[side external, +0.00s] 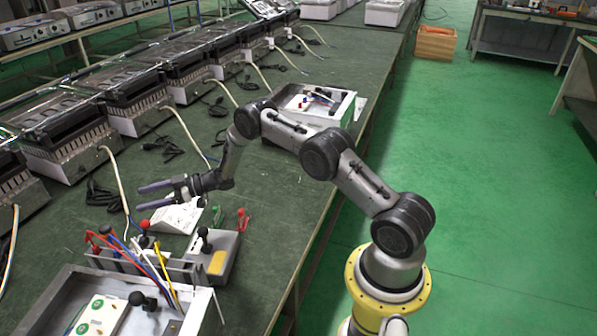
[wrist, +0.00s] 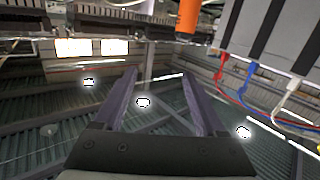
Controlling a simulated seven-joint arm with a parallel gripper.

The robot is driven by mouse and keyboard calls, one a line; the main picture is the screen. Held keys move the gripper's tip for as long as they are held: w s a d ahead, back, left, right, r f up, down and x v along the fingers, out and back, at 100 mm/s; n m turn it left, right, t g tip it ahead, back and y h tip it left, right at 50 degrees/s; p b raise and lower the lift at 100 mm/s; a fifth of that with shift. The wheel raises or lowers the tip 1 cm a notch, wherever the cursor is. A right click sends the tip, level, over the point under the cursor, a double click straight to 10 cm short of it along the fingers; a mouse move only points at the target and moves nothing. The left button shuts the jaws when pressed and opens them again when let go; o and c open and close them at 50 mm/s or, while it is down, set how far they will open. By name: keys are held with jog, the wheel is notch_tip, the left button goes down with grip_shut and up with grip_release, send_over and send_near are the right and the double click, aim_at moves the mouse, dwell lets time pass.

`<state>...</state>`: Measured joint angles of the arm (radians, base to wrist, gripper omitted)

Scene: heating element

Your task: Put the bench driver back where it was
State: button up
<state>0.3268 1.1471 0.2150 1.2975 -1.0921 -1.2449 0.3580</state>
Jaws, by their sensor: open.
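My gripper (side external: 139,197) is open and empty above the green bench, with its fingers pointing left in the side external view. The wrist view shows both fingers (wrist: 160,73) apart with nothing between them. An orange cylinder with a dark end (wrist: 188,18) shows at the top of the wrist view, beyond the fingertips and clear of them. It may be the bench driver's handle, but I cannot tell for sure.
A grey unit with black knobs (side external: 216,262) and a metal tray (side external: 55,290) with coloured cables stand below my gripper. A row of heaters (side external: 137,100) with trailing leads lines the left. Another tray (side external: 338,110) stands farther back. Bare bench (side external: 285,195) shows to the right.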

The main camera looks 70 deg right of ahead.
jog(key=d+r+m+t+h, duration=0.1)
jog(key=d+r+h, duration=0.15)
jog(key=r, duration=0.65)
jog(key=d+r+m+h, duration=0.15)
jog(key=r+h, duration=0.25)
jog(key=r, duration=0.4)
jog(key=s+r+m+g+h, duration=0.25)
jog(key=s+r+h, duration=0.25)
jog(key=s+r, duration=0.55)
jog(key=s+a+r+m+g+h, duration=0.1)
jog(key=s+m, duration=0.1)
jog(key=s, duration=0.8)
jog(key=s+a+r+m+g, duration=0.1)
jog(key=s+r+g, duration=0.1)
jog(key=s, duration=0.7)
jog(key=s+a+f+g+y, duration=0.1)
jog(key=s+a+f, duration=0.1)
jog(key=s, duration=0.8)
jog(key=s+a+f+g+y, duration=0.1)
jog(key=s+a+f+g, duration=0.1)
jog(key=s, duration=0.8)
jog(key=shift+a+f+m, duration=0.3)
jog(key=shift+a+f, duration=0.05)
jog(key=shift+f, duration=0.55)
